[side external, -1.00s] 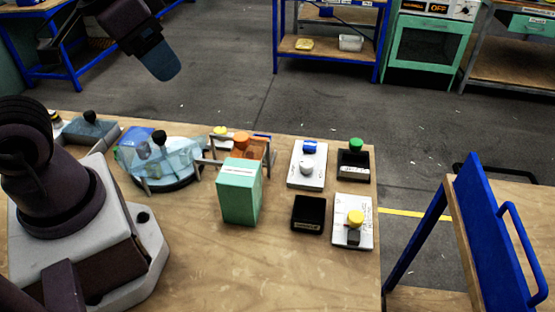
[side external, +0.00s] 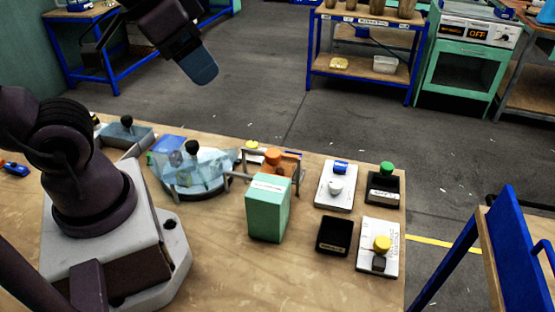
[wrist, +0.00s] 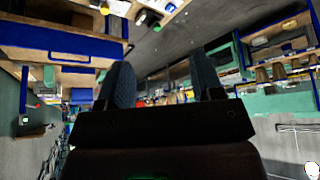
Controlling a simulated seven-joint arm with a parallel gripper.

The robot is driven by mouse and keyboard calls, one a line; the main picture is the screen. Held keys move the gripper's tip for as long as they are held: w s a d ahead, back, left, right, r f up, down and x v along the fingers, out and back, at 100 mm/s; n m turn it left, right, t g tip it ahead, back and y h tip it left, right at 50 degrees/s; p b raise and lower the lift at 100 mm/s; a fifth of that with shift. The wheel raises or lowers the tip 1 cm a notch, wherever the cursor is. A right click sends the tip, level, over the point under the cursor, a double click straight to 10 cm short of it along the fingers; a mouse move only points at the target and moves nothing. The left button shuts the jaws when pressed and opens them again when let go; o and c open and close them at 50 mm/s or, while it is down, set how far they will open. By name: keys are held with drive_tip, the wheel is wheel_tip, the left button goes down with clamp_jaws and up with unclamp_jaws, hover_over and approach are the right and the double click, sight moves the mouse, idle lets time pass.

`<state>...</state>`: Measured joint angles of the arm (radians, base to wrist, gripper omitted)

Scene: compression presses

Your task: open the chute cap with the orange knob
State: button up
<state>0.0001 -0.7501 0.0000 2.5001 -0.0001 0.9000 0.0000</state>
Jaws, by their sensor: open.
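The orange knob (side external: 273,157) stands on a chute-like assembly with a grey frame, orange-brown behind it. A mint-green box (side external: 268,212) stands in front and hides its lower part. I cannot tell the cap's edge from the rest at this size. My gripper (side external: 203,72) hangs in the air, high above and beyond the table's back edge, up and to the left of the knob in the side view. In the wrist view my gripper (wrist: 163,85) has its two dark fingers wide apart with nothing between them. I cannot make out the orange knob in the wrist view.
Left of the chute is a clear-covered round device (side external: 195,170) with a black knob. To the right are a white plate (side external: 336,195), a green-knobbed black block (side external: 384,187), a black tray (side external: 334,235) and a yellow-knobbed plate (side external: 379,252).

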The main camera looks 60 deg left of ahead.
drive_tip(key=shift+f, duration=0.1)
drive_tip(key=n+g, duration=0.6)
approach(274, 152)
wheel_tip(274, 152, down, 9)
drive_tip(key=shift+s+f, duration=0.1)
drive_tip(key=shift+s, duration=0.05)
